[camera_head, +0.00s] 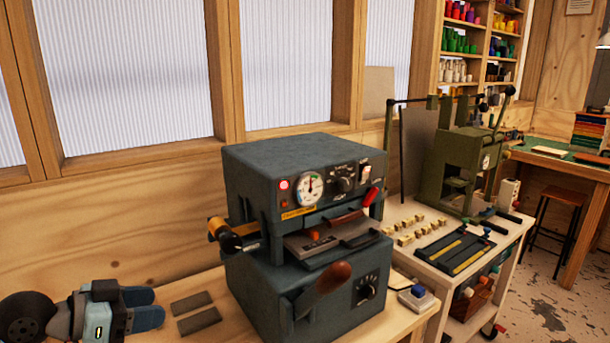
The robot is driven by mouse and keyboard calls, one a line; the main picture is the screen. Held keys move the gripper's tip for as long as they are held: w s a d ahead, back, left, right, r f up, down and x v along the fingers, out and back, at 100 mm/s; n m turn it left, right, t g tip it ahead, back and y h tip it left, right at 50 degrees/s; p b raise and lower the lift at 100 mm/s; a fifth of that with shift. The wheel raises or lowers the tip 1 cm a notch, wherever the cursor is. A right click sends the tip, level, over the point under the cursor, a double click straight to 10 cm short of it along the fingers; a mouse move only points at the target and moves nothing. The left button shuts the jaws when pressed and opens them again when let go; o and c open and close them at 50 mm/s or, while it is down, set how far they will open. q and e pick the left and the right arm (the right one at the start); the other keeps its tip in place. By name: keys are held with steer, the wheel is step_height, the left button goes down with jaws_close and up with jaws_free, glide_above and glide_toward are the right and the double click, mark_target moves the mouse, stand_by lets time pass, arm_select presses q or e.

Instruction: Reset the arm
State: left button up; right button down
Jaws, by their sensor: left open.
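My left gripper (158,307) is at the lower left, with two blue-grey fingers pointing right. It is open, with a gap between the fingers and nothing seen in it. It is over or beside the wooden bench, left of two flat dark grey strips and apart from them. The dark blue-grey press (300,165) stands on the bench to its right, with a gauge, a lit red lamp and a brown-handled lever. A gold and black roll (228,236) sits at the press's left side. My right gripper is not in view.
The two grey strips (192,302) lie on the bench (218,283) between my gripper and the press. A second table holds a green press (465,165), small tan blocks and a black tray (455,252).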

arm_select(q)
step_height(320, 180, down, 19)
steer(key=s+d+n+t+y, duration=0.2)
steer(key=n+y, duration=0.1)
steer(key=n, duration=0.1)
steer(key=s+d+f+n+y, duration=0.1)
steer(key=s+d+f+y, duration=0.15)
steer(key=s+f, duration=0.6)
steer(key=s+d+f+n+y, duration=0.2)
steer(key=s+d+f, duration=0.1)
steer(key=s+f, duration=0.55)
step_height(320, 180, up, 11)
steer(key=a+p, duration=0.1)
steer(key=p, duration=1.1)
steer(key=shift+w+m, duration=0.25)
steer(key=shift+m, duration=0.05)
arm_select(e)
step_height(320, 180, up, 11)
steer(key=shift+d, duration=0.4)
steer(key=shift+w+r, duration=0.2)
